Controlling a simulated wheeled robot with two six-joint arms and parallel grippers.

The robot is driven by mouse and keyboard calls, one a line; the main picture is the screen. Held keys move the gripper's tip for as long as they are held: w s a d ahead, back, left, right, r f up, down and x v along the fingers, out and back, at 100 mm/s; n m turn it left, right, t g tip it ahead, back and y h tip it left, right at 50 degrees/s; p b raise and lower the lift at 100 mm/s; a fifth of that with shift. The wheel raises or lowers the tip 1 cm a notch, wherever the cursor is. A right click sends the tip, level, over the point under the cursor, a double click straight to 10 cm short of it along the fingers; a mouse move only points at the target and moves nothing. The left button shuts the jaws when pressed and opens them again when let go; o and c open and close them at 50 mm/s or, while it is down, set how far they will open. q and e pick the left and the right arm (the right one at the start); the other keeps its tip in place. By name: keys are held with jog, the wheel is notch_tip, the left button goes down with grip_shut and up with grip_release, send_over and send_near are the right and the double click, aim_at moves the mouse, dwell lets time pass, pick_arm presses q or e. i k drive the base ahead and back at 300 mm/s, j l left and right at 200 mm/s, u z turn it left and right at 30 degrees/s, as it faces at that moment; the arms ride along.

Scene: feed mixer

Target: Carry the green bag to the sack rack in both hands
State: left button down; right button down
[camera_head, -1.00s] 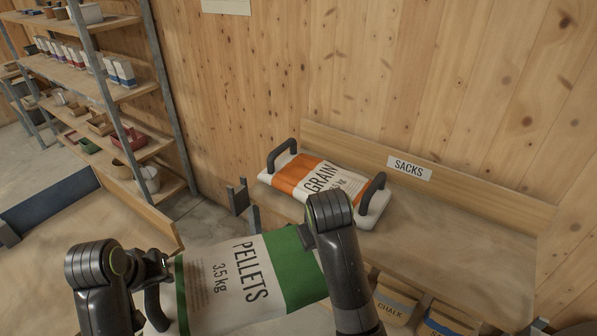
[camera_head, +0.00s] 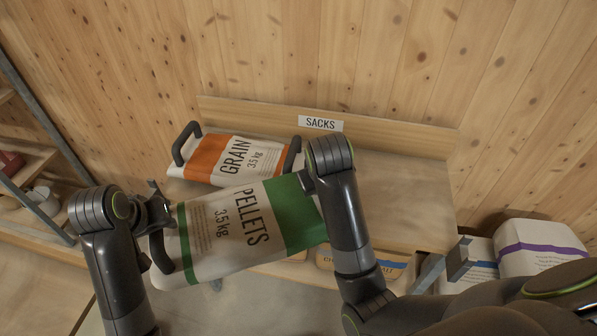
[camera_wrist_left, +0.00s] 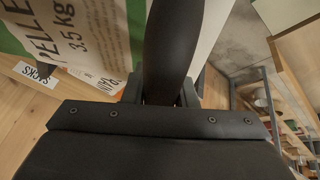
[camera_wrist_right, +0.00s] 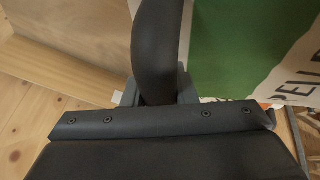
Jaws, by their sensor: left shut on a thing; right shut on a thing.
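The green and white PELLETS bag (camera_head: 245,228) hangs between my two arms in the head view, tilted, in front of the sack rack (camera_head: 400,205). My left gripper (camera_head: 158,208) is shut on the bag's dark left handle (camera_head: 160,252); the handle also shows in the left wrist view (camera_wrist_left: 172,50). My right gripper is shut on the other handle (camera_wrist_right: 158,50), seen in the right wrist view; in the head view my right arm hides it. The rack has a SACKS label (camera_head: 320,123) on its back board, and its right part is bare.
An orange and white GRAIN bag (camera_head: 215,158) with two dark handles lies on the rack's left part, just behind the held bag. Shelving (camera_head: 30,190) stands at the left.

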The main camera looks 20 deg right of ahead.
aim_at(382, 193)
jog(key=i+j+z, duration=0.1)
jog(key=z, duration=0.25)
jog(key=i+j+z, duration=0.15)
jog(key=z, duration=0.2)
jog(key=i+z, duration=0.2)
jog(key=z, duration=0.15)
jog(key=i+j+z, duration=0.3)
jog(key=l+z, duration=0.15)
jog(key=i+l+u, duration=0.2)
jog(key=l, duration=0.15)
jog(key=l+u, duration=0.2)
jog(key=l, duration=0.15)
